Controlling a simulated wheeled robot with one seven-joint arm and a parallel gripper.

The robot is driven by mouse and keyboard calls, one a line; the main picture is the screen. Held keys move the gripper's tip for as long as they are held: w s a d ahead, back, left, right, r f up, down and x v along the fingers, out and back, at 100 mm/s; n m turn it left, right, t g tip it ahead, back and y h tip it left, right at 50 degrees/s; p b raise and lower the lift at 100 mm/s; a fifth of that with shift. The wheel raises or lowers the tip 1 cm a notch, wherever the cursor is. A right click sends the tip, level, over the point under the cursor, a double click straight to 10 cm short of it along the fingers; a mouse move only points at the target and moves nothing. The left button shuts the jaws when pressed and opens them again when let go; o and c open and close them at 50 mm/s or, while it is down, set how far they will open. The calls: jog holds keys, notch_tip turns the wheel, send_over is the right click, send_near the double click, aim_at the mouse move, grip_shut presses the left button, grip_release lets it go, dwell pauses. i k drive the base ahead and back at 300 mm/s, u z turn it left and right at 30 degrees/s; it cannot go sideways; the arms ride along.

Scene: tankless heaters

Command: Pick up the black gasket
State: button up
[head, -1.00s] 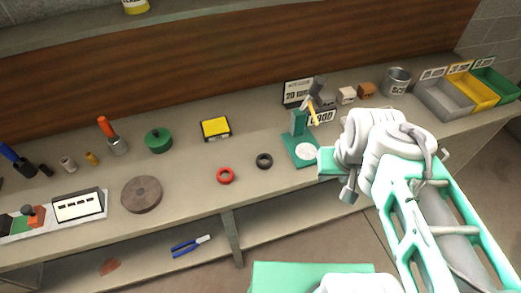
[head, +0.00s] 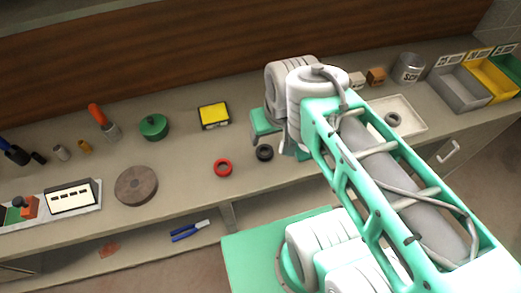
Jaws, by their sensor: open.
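The black gasket (head: 264,153), a small dark ring, lies flat on the bench near its front edge, just right of a red ring (head: 222,168). My gripper (head: 263,128) is just behind and above the black gasket in the picture, apart from it. Its green body shows at the end of my arm, but the fingers are mostly hidden. It is open, with nothing seen in it. Another dark ring (head: 392,119) lies in a white tray (head: 413,112) at the right, partly behind my arm.
A yellow-topped box (head: 214,115), a green lidded pot (head: 154,127) and a brown disc (head: 136,186) stand left of the gasket. A can (head: 409,67) and a grey bin (head: 462,88) are at the right. My arm hides the bench's middle right.

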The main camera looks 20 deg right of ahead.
aim_at(262, 147)
jog(key=k, duration=0.5)
jog(key=u, duration=3.15)
jog(key=k, duration=1.05)
jog(key=i, duration=0.5)
jog(key=u, duration=0.05)
